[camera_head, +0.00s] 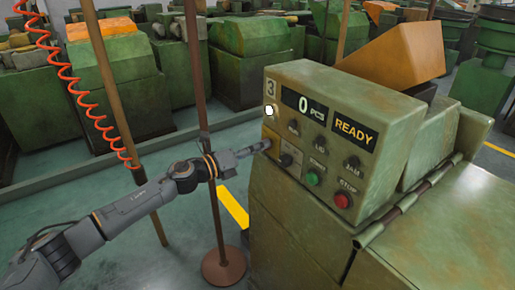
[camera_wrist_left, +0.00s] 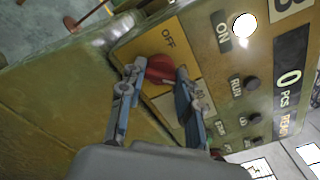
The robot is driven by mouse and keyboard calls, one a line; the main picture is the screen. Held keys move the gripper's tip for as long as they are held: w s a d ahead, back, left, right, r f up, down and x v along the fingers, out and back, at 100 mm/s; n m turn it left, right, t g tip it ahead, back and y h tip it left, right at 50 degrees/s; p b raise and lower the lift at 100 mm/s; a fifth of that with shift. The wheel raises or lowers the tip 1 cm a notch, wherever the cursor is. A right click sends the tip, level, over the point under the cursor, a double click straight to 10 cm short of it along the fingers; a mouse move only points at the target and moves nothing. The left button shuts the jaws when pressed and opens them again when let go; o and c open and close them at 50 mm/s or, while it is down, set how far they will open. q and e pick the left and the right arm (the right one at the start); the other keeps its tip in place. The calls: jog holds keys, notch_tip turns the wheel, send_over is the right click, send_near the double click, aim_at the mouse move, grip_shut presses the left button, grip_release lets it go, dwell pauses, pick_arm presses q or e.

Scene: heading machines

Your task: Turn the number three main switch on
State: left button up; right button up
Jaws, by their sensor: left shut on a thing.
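The control box of machine 3 (camera_head: 340,125) stands at the right in the head view. In the left wrist view the red main switch knob (camera_wrist_left: 161,69) sits on a yellow plate (camera_wrist_left: 178,42) with an OFF label beside it. My left gripper (camera_wrist_left: 158,76) has one finger on each side of the knob and is shut on it. In the head view my left gripper (camera_head: 264,146) reaches the box's left edge and hides the knob. A round lamp (camera_head: 269,111), marked ON in the wrist view (camera_wrist_left: 244,25), glows white. My right gripper is not in view.
The box has a display (camera_head: 304,106) reading 0 PCS, a READY sign (camera_head: 353,131), a green button (camera_head: 313,178) and a red STOP button (camera_head: 343,200). A brown post (camera_head: 210,190) on a round base stands close behind my left forearm. Green machines fill the background.

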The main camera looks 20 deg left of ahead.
pick_arm(q)
jog(key=o, duration=1.2)
jog(key=shift+c, duration=0.2)
jog(key=v, duration=1.2)
jog(key=shift+a, duration=0.1)
